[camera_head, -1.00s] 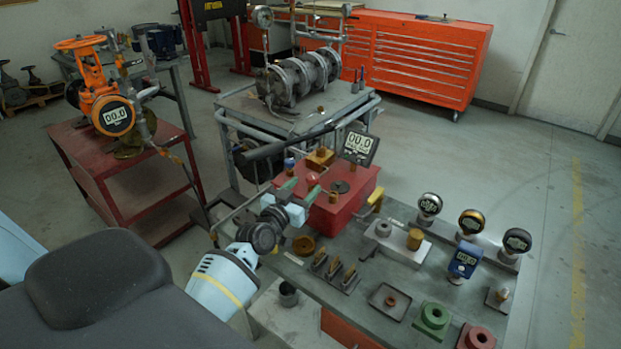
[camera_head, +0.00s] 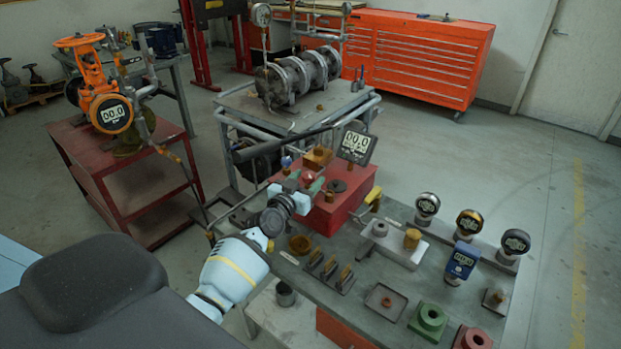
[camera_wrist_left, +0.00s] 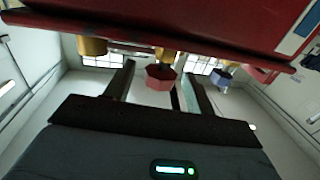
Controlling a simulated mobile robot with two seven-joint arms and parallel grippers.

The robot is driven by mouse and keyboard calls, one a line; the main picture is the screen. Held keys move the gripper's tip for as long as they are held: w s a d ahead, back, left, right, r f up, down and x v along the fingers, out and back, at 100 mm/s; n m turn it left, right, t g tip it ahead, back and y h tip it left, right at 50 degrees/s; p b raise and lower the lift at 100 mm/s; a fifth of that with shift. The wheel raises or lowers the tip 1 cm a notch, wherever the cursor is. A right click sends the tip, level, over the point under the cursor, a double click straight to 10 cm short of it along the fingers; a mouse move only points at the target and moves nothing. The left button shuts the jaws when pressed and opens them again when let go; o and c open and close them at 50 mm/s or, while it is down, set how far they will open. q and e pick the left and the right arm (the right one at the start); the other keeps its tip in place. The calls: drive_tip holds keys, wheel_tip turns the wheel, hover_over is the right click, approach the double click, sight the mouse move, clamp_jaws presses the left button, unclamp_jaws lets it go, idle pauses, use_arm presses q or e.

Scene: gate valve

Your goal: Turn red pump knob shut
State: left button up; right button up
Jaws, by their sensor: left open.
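The red pump (camera_head: 345,208) is a red box on the near workbench, with a gauge reading 00.0 at its back. Its small red knob (camera_head: 308,177) is on the side facing my left arm. In the left wrist view the knob is red and faceted (camera_wrist_left: 160,78), with a brass stem behind it. My left gripper (camera_head: 304,186) is open, its two fingers on either side of the red knob. I cannot tell whether either finger touches it. A blue knob (camera_wrist_left: 222,78) sits just right of the fingers in the wrist view; it also shows in the head view (camera_head: 287,161).
A long dark lever (camera_head: 282,145) extends left from the pump. Several gauges (camera_head: 461,260), brass fittings (camera_head: 330,265) and green and red flanged parts (camera_head: 429,320) stand on the workbench (camera_head: 350,305). A red cart (camera_head: 100,170) with an orange valve stands at left.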

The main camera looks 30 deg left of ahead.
use_arm(q)
drive_tip(key=shift+w, duration=0.8)
use_arm(e)
drive_tip(key=shift+s+f, duration=0.25)
